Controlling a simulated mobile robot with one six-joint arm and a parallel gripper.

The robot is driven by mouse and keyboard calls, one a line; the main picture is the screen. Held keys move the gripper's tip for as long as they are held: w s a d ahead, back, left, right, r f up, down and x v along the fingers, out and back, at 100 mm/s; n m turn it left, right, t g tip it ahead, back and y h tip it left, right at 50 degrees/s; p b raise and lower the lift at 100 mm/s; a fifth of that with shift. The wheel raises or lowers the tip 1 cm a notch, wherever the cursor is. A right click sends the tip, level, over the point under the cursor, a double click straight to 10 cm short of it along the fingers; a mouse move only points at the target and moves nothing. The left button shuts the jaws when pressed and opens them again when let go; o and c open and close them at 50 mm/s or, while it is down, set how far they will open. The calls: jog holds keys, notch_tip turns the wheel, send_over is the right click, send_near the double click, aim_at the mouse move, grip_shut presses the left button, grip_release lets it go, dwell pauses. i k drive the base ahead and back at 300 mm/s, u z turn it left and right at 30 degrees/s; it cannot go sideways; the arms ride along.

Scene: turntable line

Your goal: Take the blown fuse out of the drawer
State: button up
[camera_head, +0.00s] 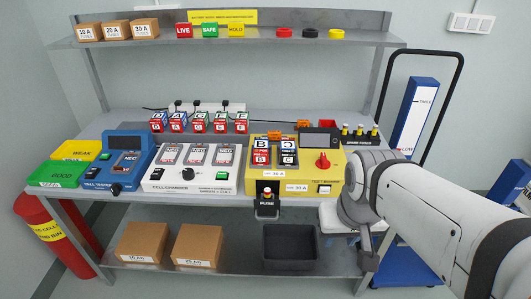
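The fuse drawer (267,211), black and marked FUSE, sticks out from the front of the yellow test bench (257,186). A small fuse with a light top and a reddish band (267,194) stands in it; I cannot tell from its look whether it is blown. My arm comes in from the right, and my gripper (366,243) is low, in front of the table's edge, to the right of the drawer and apart from it. The wrist hides part of the gripper, and its fingers are too unclear to tell open or shut. I see nothing held.
Spare fuses (359,132) stand in a rack behind my arm. A grey bin (290,247) and cardboard boxes (143,242) sit on the lower shelf. The cell charger (193,170) and blue cell tester (118,168) stand left of the bench.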

aim_at(267, 191)
jog(key=k, duration=1.3)
jog(key=u, duration=0.15)
jog(key=i, duration=1.85)
jog(key=z, duration=0.55)
jog(key=k, duration=0.9)
jog(key=z, duration=0.2)
jog(key=i, duration=0.9)
jog(key=u, duration=0.05)
